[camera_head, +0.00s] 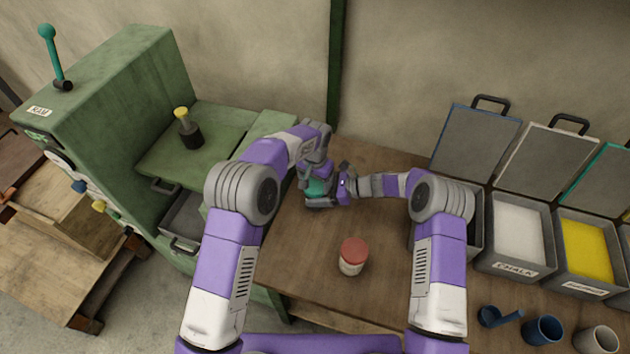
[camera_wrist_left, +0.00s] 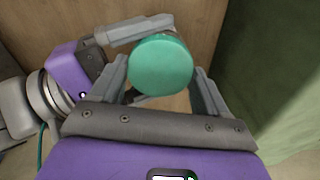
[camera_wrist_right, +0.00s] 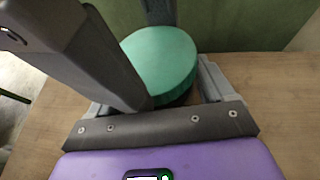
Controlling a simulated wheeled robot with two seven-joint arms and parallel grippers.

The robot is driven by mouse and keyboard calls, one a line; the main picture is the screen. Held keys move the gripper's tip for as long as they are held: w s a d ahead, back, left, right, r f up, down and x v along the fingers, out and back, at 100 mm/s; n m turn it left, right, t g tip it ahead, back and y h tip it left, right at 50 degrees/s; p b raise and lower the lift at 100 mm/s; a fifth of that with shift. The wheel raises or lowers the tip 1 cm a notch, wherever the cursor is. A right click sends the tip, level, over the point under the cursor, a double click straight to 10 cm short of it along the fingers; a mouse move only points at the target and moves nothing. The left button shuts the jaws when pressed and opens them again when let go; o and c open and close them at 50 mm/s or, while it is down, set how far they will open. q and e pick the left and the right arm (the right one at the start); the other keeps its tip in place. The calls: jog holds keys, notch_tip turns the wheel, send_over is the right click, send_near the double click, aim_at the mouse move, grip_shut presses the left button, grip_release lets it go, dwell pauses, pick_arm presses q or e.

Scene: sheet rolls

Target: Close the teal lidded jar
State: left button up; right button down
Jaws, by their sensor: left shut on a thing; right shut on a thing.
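The teal lidded jar (camera_head: 318,187) stands on the bench near its back left, mostly hidden by my grippers. Its round teal lid fills the gap between the fingers of my left gripper (camera_wrist_left: 160,80), which is shut on it from above. The lid (camera_wrist_right: 162,60) also shows in the right wrist view, with part of the left gripper in front of it. My right gripper (camera_head: 327,192) is shut on the jar from the right side, lower down. The lid sits over the jar, but I cannot tell how tightly.
A jar with a red lid (camera_head: 353,254) stands in front on the bench (camera_head: 300,250). A green machine (camera_head: 110,100) is at the left. Open bins with raised lids (camera_head: 517,232) line the right, with a blue cup (camera_head: 543,330) and a pale cup (camera_head: 597,340) before them.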

pick_arm(q)
jog(key=o, duration=1.1)
jog(key=shift+o, duration=0.2)
jog(key=shift+d, duration=0.1)
jog(key=shift+d, duration=0.1)
jog(key=shift+r, duration=0.15)
jog(key=shift+d+r, duration=0.1)
jog(key=shift+r, duration=0.25)
notch_tip(320, 180, up, 4)
jog(key=shift+s+f, duration=0.15)
jog(key=shift+a, duration=0.2)
jog(key=shift+a+f, duration=0.1)
jog(key=shift+c, duration=0.3)
